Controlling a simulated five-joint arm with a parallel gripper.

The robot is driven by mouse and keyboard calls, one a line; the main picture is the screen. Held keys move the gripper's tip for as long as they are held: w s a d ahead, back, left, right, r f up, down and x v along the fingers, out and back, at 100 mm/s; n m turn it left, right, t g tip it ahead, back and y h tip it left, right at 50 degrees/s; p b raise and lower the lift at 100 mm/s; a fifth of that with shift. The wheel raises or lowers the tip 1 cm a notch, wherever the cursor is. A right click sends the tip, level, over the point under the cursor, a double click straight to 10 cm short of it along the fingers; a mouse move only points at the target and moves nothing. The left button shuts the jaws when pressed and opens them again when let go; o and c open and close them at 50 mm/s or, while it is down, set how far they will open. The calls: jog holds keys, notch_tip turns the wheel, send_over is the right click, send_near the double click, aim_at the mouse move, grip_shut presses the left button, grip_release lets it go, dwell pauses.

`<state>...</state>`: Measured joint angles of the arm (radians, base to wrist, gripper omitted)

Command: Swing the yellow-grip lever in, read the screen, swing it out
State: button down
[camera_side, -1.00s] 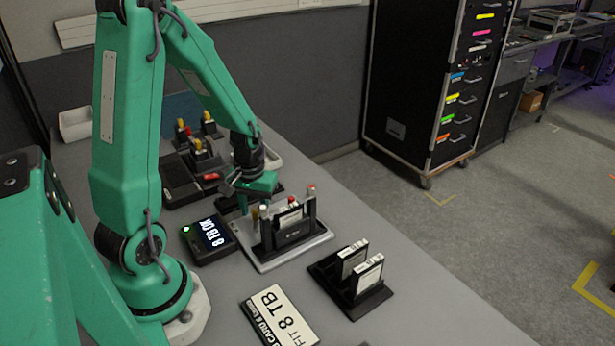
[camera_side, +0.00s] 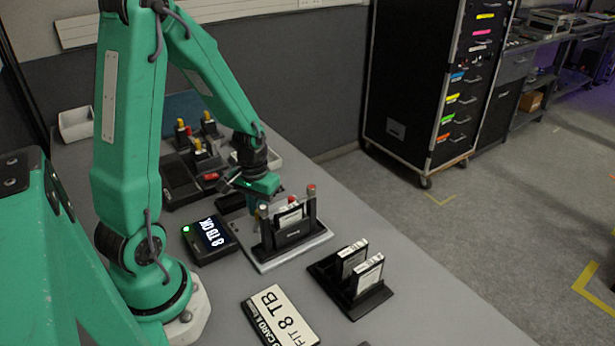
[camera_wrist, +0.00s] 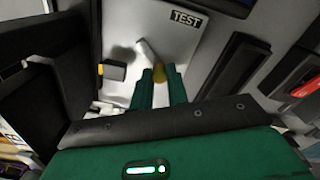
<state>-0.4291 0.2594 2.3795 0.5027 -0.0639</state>
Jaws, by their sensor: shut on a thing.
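My gripper (camera_side: 258,207) is shut on the yellow grip (camera_wrist: 159,75) of a lever at the test stand. In the wrist view, a pale lever arm (camera_wrist: 146,47) runs from the grip across the plate marked TEST. The test stand (camera_side: 262,266) has a light grey base and a black holder (camera_side: 288,237) with a drive upright in it. My fingers hide part of the grip in the side view. The small screen (camera_side: 215,232) beside the stand reads "8 TB OK", with a green light lit on its box.
A black rack (camera_side: 372,300) with two upright drives stands at right. A card reading "FIT 8 TB" (camera_side: 287,310) lies in front. Red-topped and grey-topped posts rise by the holder. Black fixtures with yellow and red grips (camera_side: 185,180) stand behind. A tall case (camera_side: 405,100) stands off the table.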

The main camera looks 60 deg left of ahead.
jog(key=shift+d, duration=0.1)
jog(key=c, duration=1.4)
grip_release()
jog(key=shift+o, duration=0.2)
jog(key=shift+r, duration=0.15)
jog(key=shift+r, duration=3.8)
jog(key=s+d+r+m+t, duration=0.2)
jog(key=d+r, duration=0.4)
jog(key=r, duration=0.1)
jog(key=s+d+r+m+t, duration=0.3)
jog(key=d+r, duration=0.3)
jog(key=r, duration=0.1)
jog(key=shift+s+d+r+m+t, duration=0.15)
jog(key=shift+d+r+m+t, duration=0.05)
jog(key=shift+d+m+t, duration=0.1)
